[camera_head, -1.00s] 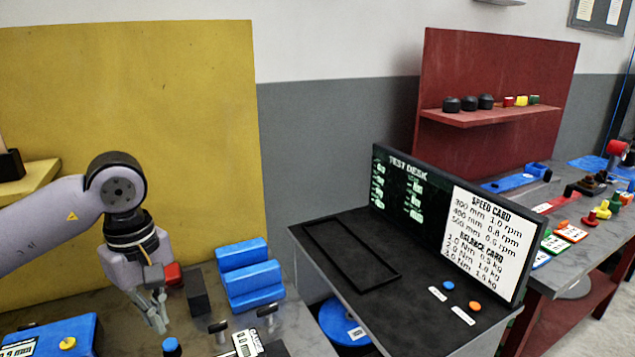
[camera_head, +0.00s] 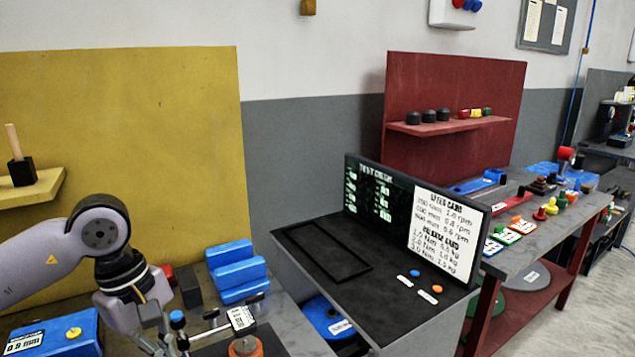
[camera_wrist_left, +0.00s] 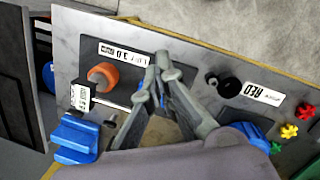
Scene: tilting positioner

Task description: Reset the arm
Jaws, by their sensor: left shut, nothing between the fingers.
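My left gripper (camera_head: 165,343) reaches down over the grey workbench at the lower left of the head view. In the left wrist view the left gripper (camera_wrist_left: 163,72) has its fingertips together and is empty. The orange knob also shows in the head view (camera_head: 245,346). A small blue piece is partly hidden behind the fingers. My right gripper is in neither view.
Blue blocks (camera_head: 237,270) stand at the back of the workbench. A blue box with a yellow knob (camera_head: 50,335) is at the left. A black desk with a "TEST DESK" screen (camera_head: 375,190) stands right of the bench, its top mostly clear. A red shelf board (camera_head: 455,90) is behind.

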